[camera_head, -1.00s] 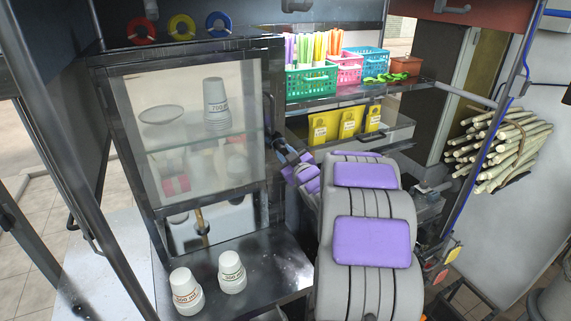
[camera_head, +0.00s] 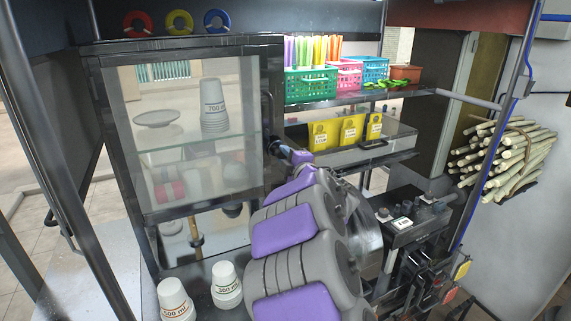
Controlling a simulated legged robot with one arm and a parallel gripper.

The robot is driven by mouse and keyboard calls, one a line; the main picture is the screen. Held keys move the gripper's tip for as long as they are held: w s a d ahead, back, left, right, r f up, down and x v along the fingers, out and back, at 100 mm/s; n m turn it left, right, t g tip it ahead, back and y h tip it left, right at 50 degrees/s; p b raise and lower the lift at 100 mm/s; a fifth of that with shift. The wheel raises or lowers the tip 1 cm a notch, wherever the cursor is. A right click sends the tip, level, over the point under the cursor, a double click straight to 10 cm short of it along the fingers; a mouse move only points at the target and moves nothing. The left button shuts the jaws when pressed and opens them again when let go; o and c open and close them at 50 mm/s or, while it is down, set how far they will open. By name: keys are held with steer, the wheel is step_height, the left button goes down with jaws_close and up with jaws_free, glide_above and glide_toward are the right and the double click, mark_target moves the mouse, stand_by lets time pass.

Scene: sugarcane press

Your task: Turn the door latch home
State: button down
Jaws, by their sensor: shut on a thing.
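A dark-framed glass cabinet (camera_head: 118,150) stands at the left, and its door looks closed. Through the glass show a shelf, a stack of white cups (camera_head: 213,106) and a pale dish (camera_head: 157,118). My gripper (camera_head: 277,147) is at the right edge of the door frame, about mid-height, shut on the door latch. The latch is small, dark and mostly hidden by the fingers, so its exact angle cannot be told. My grey and purple arm comes up to it from the lower right.
Two upturned cup stacks (camera_head: 176,300) (camera_head: 227,286) stand on the counter below the door, left of my arm. Coloured baskets (camera_head: 311,84) and yellow packets (camera_head: 323,135) are on shelves to the right. A sugarcane bundle (camera_head: 505,158) hangs at far right.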

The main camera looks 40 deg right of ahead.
steer(key=shift+f+n+b, duration=0.25)
steer(key=shift+n+b, duration=0.35)
steer(key=shift+n, duration=0.6)
steer(key=c, duration=1.3)
jaws_free()
steer(key=shift+c, duration=0.2)
steer(key=o, duration=0.4)
steer(key=shift+r, duration=0.1)
steer(key=shift+o, duration=0.2)
steer(key=p+v, duration=0.1)
steer(key=v, duration=1.6)
